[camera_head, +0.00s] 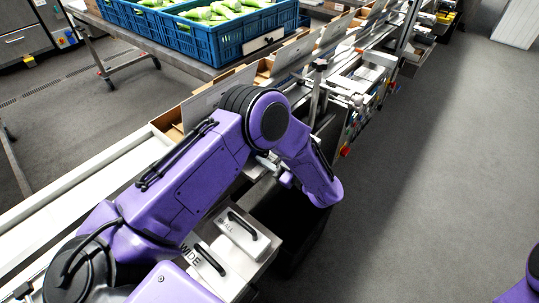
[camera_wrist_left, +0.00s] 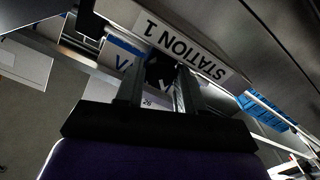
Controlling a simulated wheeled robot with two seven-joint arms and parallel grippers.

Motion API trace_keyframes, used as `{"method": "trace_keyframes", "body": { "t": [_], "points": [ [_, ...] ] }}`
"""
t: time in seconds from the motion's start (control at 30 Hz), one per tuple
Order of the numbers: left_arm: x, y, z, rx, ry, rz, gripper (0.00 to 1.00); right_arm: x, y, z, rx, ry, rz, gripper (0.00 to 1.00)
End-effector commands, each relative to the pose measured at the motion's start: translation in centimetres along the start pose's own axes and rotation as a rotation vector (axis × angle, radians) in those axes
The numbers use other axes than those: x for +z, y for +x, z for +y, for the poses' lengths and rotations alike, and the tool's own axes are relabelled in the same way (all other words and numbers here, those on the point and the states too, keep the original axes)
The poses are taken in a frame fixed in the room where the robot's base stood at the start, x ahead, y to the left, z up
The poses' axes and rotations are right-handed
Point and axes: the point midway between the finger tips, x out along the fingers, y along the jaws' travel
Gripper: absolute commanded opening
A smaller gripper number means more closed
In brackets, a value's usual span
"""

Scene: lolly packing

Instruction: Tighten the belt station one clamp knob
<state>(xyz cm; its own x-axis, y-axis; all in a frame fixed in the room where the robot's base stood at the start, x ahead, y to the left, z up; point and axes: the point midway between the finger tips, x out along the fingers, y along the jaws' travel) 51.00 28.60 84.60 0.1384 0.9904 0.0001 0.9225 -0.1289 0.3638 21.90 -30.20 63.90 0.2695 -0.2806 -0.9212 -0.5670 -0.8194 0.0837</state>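A dark clamp knob (camera_wrist_left: 160,70) shows in the left wrist view, just under a white label (camera_wrist_left: 185,48) reading STATION 1. The two fingers of my left gripper (camera_wrist_left: 160,84) stand apart, one on each side of the knob. I cannot tell whether they touch it or press on it. In the head view my purple left arm reaches over the belt station (camera_head: 262,190), and its links hide the knob and fingertips. My right gripper is not in view; only a bit of purple arm shows at the lower right.
Two metal blocks with black handles, marked SMALL (camera_head: 255,246) and WIDE (camera_head: 228,284), sit beside my left arm. A blue crate (camera_head: 225,52) of green packs stands behind the line. A white conveyor rail (camera_head: 90,190) runs at left. The grey floor (camera_head: 430,190) at right is clear.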

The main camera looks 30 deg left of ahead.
Motion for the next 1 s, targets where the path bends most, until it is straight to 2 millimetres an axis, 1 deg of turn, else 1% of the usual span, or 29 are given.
{"method": "trace_keyframes", "body": {
  "t": [0.03,0.07,0.1,0.37,0.53,0.67,1.0],
  "points": [
    [0.0,0.0,0.0,0.0,0.0,0.0,0.2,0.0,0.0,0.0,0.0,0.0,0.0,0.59],
    [0.0,0.0,0.0,0.0,0.0,0.0,0.1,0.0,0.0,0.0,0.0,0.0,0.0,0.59],
    [0.0,0.0,0.0,0.0,0.0,0.0,0.03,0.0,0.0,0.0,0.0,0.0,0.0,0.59],
    [-0.1,-0.1,0.0,0.0,0.019,0.0,0.03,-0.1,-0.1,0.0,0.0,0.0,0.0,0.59],
    [-0.1,-0.1,0.1,0.001,0.085,0.001,0.03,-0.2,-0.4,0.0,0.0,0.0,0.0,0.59],
    [-0.2,-0.1,0.2,0.002,0.173,0.0,0.03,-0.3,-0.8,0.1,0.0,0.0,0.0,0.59],
    [-0.1,-0.1,0.3,0.003,0.46,0.001,0.03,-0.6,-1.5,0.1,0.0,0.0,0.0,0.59]
  ]
}}
